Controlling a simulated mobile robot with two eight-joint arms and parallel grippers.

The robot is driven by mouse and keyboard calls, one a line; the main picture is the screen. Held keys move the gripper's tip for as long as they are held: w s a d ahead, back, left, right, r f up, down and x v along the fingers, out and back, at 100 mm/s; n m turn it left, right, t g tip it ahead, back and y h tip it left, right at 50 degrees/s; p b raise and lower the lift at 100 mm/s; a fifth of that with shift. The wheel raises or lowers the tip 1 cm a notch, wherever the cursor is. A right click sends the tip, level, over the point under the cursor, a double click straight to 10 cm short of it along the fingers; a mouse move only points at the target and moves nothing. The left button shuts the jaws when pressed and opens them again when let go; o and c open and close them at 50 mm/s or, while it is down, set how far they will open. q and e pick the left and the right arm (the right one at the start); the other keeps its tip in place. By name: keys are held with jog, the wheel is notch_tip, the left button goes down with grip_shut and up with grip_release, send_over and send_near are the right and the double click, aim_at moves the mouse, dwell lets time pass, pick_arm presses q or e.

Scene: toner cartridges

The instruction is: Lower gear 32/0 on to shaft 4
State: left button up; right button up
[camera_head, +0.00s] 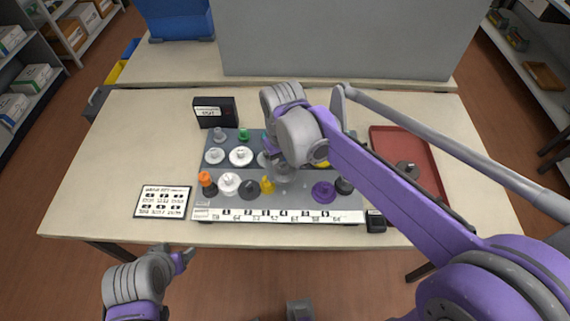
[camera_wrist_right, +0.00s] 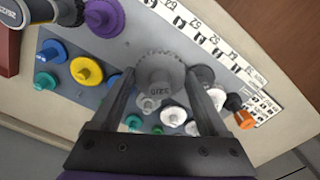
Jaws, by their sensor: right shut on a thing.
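My right gripper (camera_wrist_right: 160,82) is shut on a grey toothed gear (camera_wrist_right: 159,73), which sits between its fingertips in the right wrist view. Dark lettering on the gear is too blurred to read surely. In the head view the right gripper (camera_head: 281,160) is over the middle of the grey gear board (camera_head: 213,172), and the held gear (camera_head: 284,170) shows under it. The gear hides the board below it, so I cannot tell whether it is over or around shaft 4. My left gripper (camera_head: 184,259) is empty-looking in front of the table; its jaw opening is unclear.
Close to the held gear are a yellow part (camera_head: 267,185), a dark gear (camera_head: 249,189) and a purple gear (camera_head: 323,191). White gears (camera_head: 240,156) stand farther left. A numbered strip (camera_head: 278,216) runs along the front. A red tray (camera_head: 384,138) lies right.

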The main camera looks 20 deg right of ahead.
aim_at(284, 190)
notch_tip(284, 190, down, 3)
jog(key=shift+s+b, duration=0.15)
jog(key=shift+b, duration=0.6)
jog(key=shift+r, duration=0.15)
pick_arm(q)
jog(key=shift+s+f, duration=0.2)
jog(key=shift+f, duration=0.3)
jog(key=shift+s+f, duration=0.2)
jog(key=shift+f, duration=0.3)
jog(key=shift+s+f+b, duration=0.2)
jog(key=shift+f+b, duration=0.35)
jog(key=shift+f, duration=0.2)
jog(key=shift+s+f+b, duration=0.2)
jog(key=shift+f+b, duration=0.35)
jog(key=shift+f, duration=0.15)
pick_arm(e)
jog(key=shift+f, duration=1.95)
pick_arm(q)
jog(key=shift+s+f+b, duration=0.15)
jog(key=shift+f+b, duration=0.6)
jog(key=shift+f, duration=0.1)
pick_arm(e)
jog(key=shift+f, duration=1.3)
